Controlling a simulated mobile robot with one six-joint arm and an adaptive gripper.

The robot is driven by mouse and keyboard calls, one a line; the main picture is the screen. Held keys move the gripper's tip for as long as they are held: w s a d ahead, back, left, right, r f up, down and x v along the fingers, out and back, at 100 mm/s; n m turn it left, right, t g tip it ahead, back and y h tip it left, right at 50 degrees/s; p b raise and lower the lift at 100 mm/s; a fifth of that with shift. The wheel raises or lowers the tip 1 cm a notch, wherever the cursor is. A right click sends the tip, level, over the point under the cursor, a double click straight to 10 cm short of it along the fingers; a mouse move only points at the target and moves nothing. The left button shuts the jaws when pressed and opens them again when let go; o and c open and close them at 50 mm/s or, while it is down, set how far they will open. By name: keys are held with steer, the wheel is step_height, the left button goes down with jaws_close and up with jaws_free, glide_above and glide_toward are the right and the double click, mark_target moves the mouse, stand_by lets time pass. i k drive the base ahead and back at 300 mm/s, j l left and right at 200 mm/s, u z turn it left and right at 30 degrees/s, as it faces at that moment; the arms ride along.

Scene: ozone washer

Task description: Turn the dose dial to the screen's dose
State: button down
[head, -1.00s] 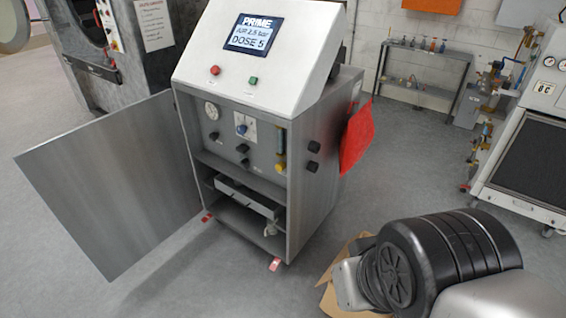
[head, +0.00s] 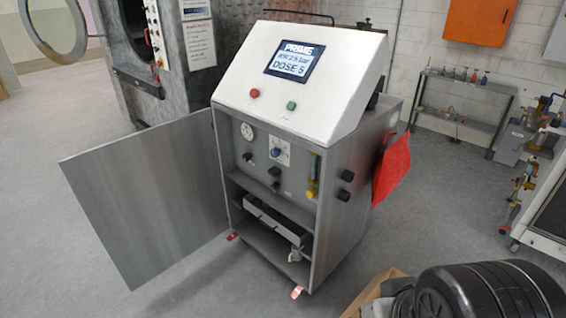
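The screen (head: 294,60) on the sloped white top of the machine reads PRIME, an air line that looks like 2.5 bar, and DOSE 5. The dose dial (head: 276,154) appears to be the blue knob on a white scale plate, on the inner panel behind the open door. Its pointer setting is too small to read. A round gauge (head: 247,131) sits to its left, and black knobs sit below. My gripper is not in view; a dark rounded part of my arm shows at the bottom right.
The cabinet door (head: 150,195) stands wide open to the left. A red cloth (head: 392,168) hangs on the cabinet's right side. A cardboard box (head: 375,290) lies on the floor at the lower right. The floor before the cabinet is clear.

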mark_target(275, 153)
steer(key=i+j+u, duration=0.5)
steer(key=i, duration=0.45)
steer(key=i+j+u, duration=0.25)
steer(key=i, duration=0.3)
